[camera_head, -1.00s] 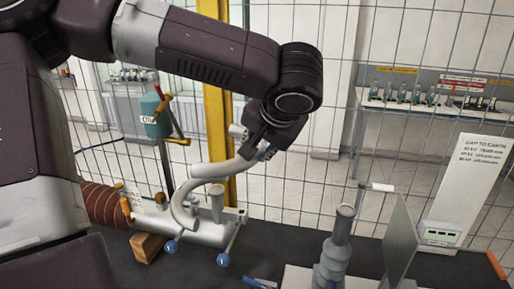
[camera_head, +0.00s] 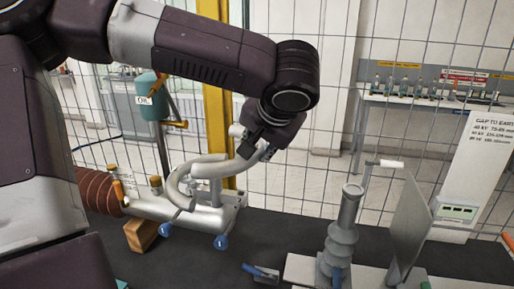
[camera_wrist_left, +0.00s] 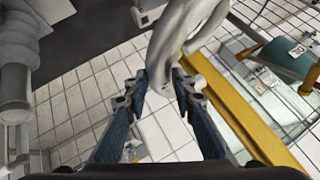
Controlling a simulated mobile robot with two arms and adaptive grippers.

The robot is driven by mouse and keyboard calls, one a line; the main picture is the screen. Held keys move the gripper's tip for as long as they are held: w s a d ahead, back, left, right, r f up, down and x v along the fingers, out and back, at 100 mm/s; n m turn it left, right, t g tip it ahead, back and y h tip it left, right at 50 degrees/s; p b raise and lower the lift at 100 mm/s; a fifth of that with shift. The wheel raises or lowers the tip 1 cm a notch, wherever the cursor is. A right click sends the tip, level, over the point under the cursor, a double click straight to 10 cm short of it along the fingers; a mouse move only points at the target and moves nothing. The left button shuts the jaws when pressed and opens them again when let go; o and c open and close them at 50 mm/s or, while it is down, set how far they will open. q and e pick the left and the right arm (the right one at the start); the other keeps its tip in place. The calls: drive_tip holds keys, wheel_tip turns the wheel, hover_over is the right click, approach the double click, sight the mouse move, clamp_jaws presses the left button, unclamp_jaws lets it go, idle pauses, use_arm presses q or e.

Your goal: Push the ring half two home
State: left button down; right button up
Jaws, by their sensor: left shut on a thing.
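A pale grey, curved tube like a half ring (camera_head: 172,184) shows in the head view beside a horizontal grey cylinder (camera_head: 150,203) with blue knobs. My left gripper (camera_head: 252,149) is at the right end of the grey tubes and is shut on one of them. In the left wrist view the grey ring tube (camera_wrist_left: 182,28) runs down to the fingers of my left gripper (camera_wrist_left: 155,92). I cannot tell where one ring half ends and the other begins, nor whether the ring touches the cylinder. My right gripper is not in view.
A grey ribbed bushing (camera_head: 342,240) and an upright grey plate (camera_head: 408,230) stand at the right of the dark table (camera_head: 280,228). A wooden block (camera_head: 141,237) supports the cylinder. A yellow post (camera_head: 216,110) and wire fence stand behind. The table's middle is mostly clear.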

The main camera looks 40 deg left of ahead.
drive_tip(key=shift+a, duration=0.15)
use_arm(q)
drive_tip(key=shift+f+b, duration=0.15)
drive_tip(key=shift+b, duration=0.15)
drive_tip(key=shift+f, duration=0.25)
drive_tip(key=shift+f+b, duration=2.3)
drive_tip(key=shift+f, duration=0.2)
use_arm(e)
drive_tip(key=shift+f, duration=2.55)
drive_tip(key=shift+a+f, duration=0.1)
use_arm(q)
drive_tip(key=shift+f+b, duration=1.7)
drive_tip(key=shift+f, duration=0.25)
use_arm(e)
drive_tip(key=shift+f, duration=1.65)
